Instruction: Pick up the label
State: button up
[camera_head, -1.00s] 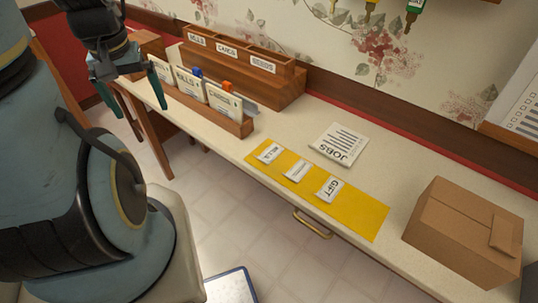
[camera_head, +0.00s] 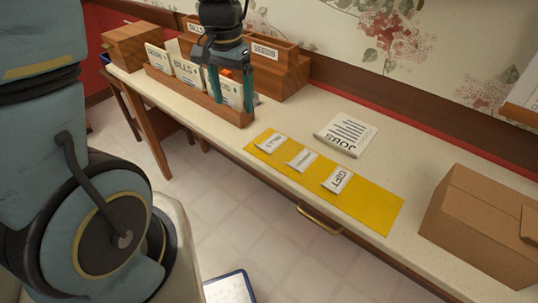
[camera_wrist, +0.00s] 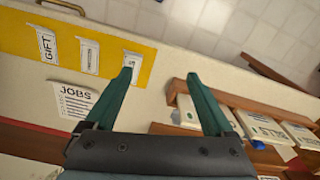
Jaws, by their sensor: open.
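Three small white labels lie in a row on a yellow mat (camera_head: 372,207) on the desk. They are the bills label (camera_head: 271,144), a middle label (camera_head: 302,160) whose text is too small to read, and the gift label (camera_head: 337,179). In the wrist view the gift label (camera_wrist: 46,45) and middle label (camera_wrist: 89,56) lie left of my gripper, and the bills label (camera_wrist: 132,65) is partly hidden by a finger. My gripper (camera_head: 232,105) is open and empty, pointing down by the front of the card rack, left of the mat.
A wooden rack (camera_head: 205,97) with several cards stands left of the mat, close to my gripper. A wooden organizer (camera_head: 289,74) stands behind it. A JOBS sheet (camera_head: 346,134) lies behind the mat. A cardboard box (camera_head: 482,222) stands at the right.

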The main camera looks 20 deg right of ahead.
jog(key=m+b, duration=0.1)
jog(key=m, duration=0.1)
send_over(264, 142)
jog(key=s+a, duration=0.2)
jog(key=s, duration=0.1)
notch_tip(264, 142, down, 3)
jog(key=f, duration=0.4)
jog(key=shift+d+f, duration=0.2)
jog(key=shift+f, duration=0.15)
jog(key=shift+w+d+f+p, duration=0.15)
jog(key=shift+f+p, duration=0.25)
jog(key=shift+f, duration=1.05)
jog(key=shift+d+f+p, duration=0.1)
jog(key=shift+f+p, duration=0.3)
jog(key=shift+f, duration=1)
grip_shut()
jog(key=shift+r, duration=0.15)
